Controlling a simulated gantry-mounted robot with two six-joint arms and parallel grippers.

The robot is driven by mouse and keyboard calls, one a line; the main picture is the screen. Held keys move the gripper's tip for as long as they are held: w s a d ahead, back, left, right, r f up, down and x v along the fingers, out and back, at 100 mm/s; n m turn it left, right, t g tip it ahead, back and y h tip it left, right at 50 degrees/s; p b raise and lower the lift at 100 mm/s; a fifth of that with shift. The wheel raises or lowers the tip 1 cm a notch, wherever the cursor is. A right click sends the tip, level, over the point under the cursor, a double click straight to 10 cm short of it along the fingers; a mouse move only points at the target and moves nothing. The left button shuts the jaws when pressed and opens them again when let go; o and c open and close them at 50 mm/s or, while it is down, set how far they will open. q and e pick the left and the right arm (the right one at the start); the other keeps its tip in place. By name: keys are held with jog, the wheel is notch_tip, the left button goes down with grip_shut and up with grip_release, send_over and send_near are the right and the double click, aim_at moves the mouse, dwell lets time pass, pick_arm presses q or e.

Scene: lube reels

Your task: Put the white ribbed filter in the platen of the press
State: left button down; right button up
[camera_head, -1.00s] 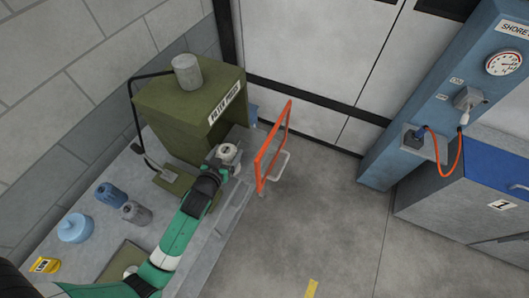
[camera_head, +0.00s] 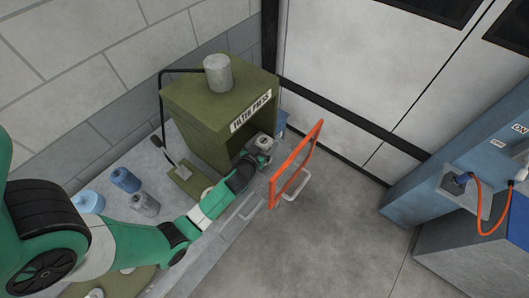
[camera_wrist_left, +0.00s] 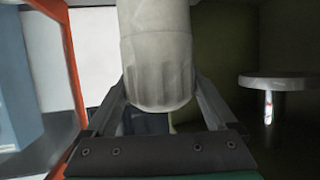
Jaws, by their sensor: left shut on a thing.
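The white ribbed filter (camera_wrist_left: 157,62) fills the upper middle of the left wrist view, between my gripper's two fingers. In the head view it is a small pale round shape (camera_head: 264,141) at the end of my left arm. My left gripper (camera_head: 258,152) is shut on it, at the front right of the olive filter press (camera_head: 192,117). The press opening is dark and partly hidden by my arm. In the left wrist view a flat round grey plate (camera_wrist_left: 276,82) on a shiny rod, apparently the platen, stands to the right, apart from the filter. My right gripper is out of view.
An open orange-framed guard (camera_head: 274,187) stands close to the right of my gripper. A blue bottle (camera_head: 125,180), a grey one (camera_head: 145,204) and a light blue container (camera_head: 90,201) stand on the bench at left. The floor at right is clear.

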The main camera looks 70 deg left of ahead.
pick_arm(q)
jog(key=shift+f+b, duration=0.8)
jog(key=shift+f, duration=1)
jog(key=shift+w, duration=0.1)
jog(key=shift+f, duration=0.15)
grip_release()
jog(key=shift+d+r, duration=0.1)
jog(key=shift+r, duration=0.15)
jog(key=v, duration=1.2)
jog(key=shift+f, duration=0.1)
